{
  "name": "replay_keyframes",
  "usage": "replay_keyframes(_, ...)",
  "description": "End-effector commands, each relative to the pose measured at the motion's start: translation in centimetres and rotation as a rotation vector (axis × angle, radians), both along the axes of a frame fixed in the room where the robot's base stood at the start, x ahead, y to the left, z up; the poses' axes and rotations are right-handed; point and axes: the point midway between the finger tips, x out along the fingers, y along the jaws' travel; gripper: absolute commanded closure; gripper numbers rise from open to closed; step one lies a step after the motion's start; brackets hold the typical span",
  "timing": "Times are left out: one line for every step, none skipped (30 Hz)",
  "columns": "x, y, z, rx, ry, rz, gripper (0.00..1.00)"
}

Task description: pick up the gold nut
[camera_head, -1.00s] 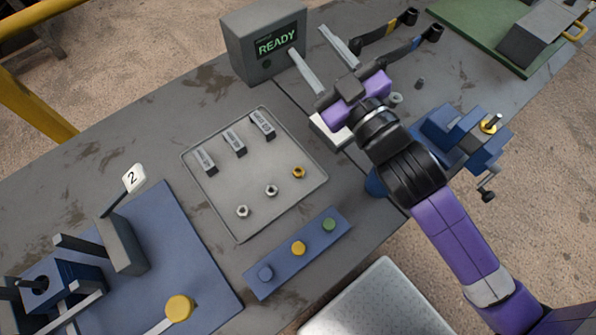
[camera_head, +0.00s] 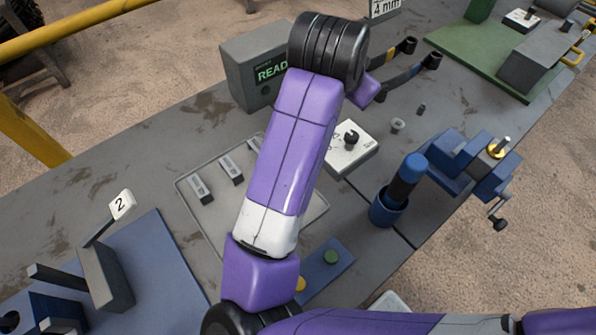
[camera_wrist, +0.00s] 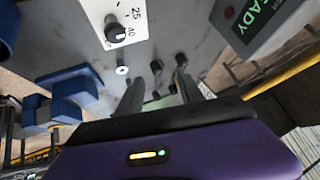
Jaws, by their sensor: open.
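The flat grey tray (camera_head: 207,215) lies in mid-bench in the head view. Its right side is behind my arm, so the gold nut seen there a second ago is hidden now. A gold ring-like piece (camera_head: 494,151) sits around an upright pin on the blue vise (camera_head: 455,165) at the right; I cannot tell if it is a nut. My gripper (camera_wrist: 158,88) is open and empty in the wrist view, above the bench. In the head view only a purple bit of it shows beside the black wrist.
The grey READY box (camera_head: 255,75) stands behind my arm. A white dial plate (camera_head: 350,148) and a blue cup with a dark-handled tool (camera_head: 388,205) are right of the arm. A blue button strip (camera_head: 325,268) lies in front. A blue mat (camera_head: 165,265) is at left.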

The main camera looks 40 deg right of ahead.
Motion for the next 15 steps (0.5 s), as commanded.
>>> replay_keyframes(-0.4,2.7,-1.8,0.114,0.028,-0.021,0.56)
replay_keyframes(-0.9,4.2,-2.8,0.178,0.051,-0.035,0.56)
replay_keyframes(-1.5,6.2,-3.9,0.259,0.081,-0.052,0.56)
replay_keyframes(-1.9,7.7,-4.6,0.316,0.106,-0.061,0.56)
replay_keyframes(-2.4,9.2,-5.2,0.370,0.130,-0.070,0.56)
replay_keyframes(-3.0,11.1,-5.8,0.434,0.159,-0.081,0.56)
replay_keyframes(-3.4,12.4,-6.2,0.478,0.181,-0.088,0.56)
replay_keyframes(-3.8,13.6,-6.5,0.518,0.200,-0.094,0.56)
replay_keyframes(-4.3,15.0,-6.8,0.562,0.225,-0.099,0.56)
replay_keyframes(-4.6,15.9,-7.0,0.590,0.241,-0.102,0.56)
replay_keyframes(-4.8,16.7,-7.1,0.614,0.253,-0.106,0.56)
replay_keyframes(-5.2,17.5,-7.2,0.640,0.269,-0.111,0.56)
replay_keyframes(-5.3,18.0,-7.3,0.654,0.278,-0.112,0.56)
replay_keyframes(-5.5,18.3,-7.4,0.664,0.284,-0.113,0.56)
replay_keyframes(-5.6,18.6,-7.5,0.674,0.291,-0.114,0.56)
